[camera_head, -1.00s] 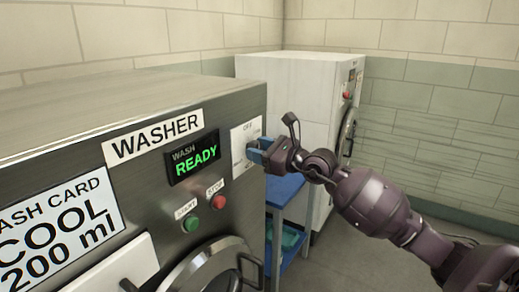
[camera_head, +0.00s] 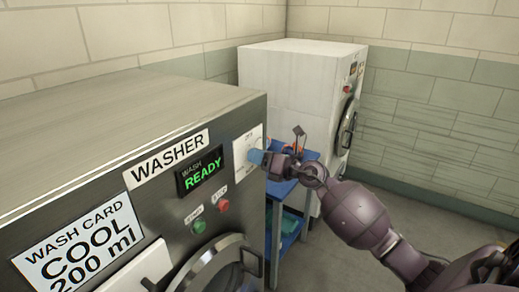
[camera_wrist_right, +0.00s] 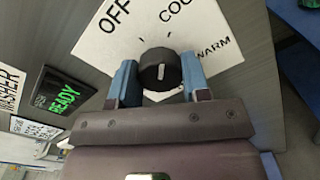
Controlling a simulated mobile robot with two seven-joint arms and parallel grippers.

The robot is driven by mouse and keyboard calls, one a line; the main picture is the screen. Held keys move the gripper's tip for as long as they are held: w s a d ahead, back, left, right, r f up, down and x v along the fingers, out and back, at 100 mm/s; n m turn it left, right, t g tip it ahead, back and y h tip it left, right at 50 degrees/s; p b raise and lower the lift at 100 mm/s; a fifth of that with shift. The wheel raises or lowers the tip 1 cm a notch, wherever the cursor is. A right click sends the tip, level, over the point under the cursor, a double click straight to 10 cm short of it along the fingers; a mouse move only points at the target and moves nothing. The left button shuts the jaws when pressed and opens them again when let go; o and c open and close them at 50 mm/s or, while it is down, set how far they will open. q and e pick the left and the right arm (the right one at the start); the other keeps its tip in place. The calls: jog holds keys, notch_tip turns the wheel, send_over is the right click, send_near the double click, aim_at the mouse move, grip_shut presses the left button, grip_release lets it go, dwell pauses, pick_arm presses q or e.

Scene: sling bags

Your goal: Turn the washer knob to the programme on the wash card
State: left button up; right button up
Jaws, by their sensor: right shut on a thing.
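The round black washer knob (camera_wrist_right: 159,72) shows in the right wrist view on a white dial plate (camera_wrist_right: 110,44) marked OFF, COOL and WARM. My right gripper (camera_head: 257,157) is at the dial in the head view and hides the knob there. In the wrist view its blue fingers stand on both sides of the knob, shut on it. I cannot tell which mark the knob points to. The wash card (camera_head: 80,245) reads COOL, 200 ml. The washer display (camera_head: 200,171) reads WASH READY. My left gripper is not in view.
A green button (camera_head: 198,227) and a red button (camera_head: 223,206) sit below the display, above the round door (camera_head: 212,268). A blue cart (camera_head: 284,228) stands right of the washer. A white machine (camera_head: 290,85) stands behind. Floor is open at right.

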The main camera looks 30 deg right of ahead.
jog(key=shift+f+m, duration=0.1)
jog(key=shift+m, duration=1.1)
jog(key=o, duration=0.9)
jog(key=shift+o, duration=0.2)
jog(key=shift+s, duration=0.1)
jog(key=b+v, duration=0.1)
jog(key=v, duration=0.9)
jog(key=shift+s+d+b, duration=0.15)
jog(key=shift+s+b, duration=0.15)
jog(key=shift+b, duration=0.1)
